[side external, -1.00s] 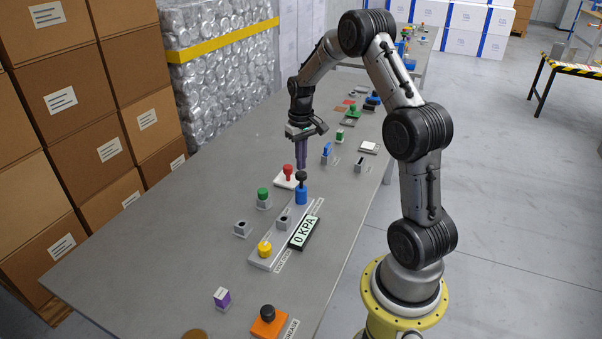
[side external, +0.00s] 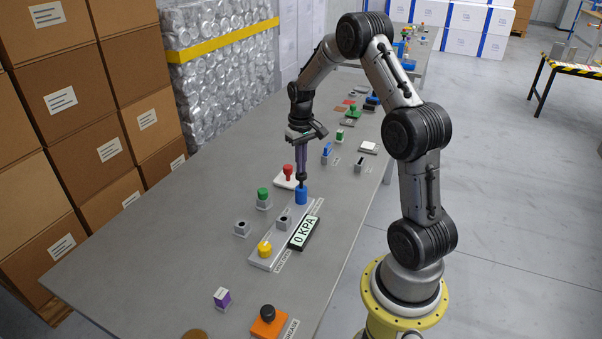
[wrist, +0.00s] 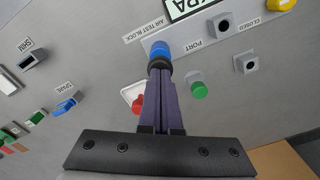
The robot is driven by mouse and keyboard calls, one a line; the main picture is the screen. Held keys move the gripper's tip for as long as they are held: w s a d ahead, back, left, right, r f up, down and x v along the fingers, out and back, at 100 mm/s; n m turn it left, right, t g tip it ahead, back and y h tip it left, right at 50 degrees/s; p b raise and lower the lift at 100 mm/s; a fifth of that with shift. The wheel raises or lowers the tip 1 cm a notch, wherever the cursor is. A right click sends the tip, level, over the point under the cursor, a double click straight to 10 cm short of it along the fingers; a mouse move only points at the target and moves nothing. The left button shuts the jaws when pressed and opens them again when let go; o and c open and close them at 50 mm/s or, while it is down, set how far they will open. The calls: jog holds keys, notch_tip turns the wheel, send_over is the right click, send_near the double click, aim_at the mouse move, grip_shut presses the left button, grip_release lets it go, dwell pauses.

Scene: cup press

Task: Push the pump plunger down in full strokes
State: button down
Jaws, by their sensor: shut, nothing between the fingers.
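The pump is a blue cylinder (side external: 301,195) with a black plunger on top, standing at the far end of a grey test block (side external: 265,260). My gripper (side external: 301,178) is shut and empty, pointing down with its purple fingers directly over the plunger. The fingertips appear to touch the plunger's black knob, which they largely hide. In the wrist view my fingertips (wrist: 160,66) overlap the dark knob, with the blue pump body (wrist: 160,48) just beyond. The display (side external: 303,232) beside the block reads 0 KPA.
A red knob on a white base (side external: 287,176) stands close to the pump. A green knob (side external: 263,194), a grey socket (side external: 242,229) and a yellow knob (side external: 265,249) are nearby. An orange block with a black knob (side external: 268,318) stands at the front. The table's left side is clear.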

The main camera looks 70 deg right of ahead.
jog(key=shift+f, duration=1.75)
jog(key=shift+r, duration=2.4)
jog(key=shift+f, duration=0.45)
jog(key=shift+f, duration=0.35)
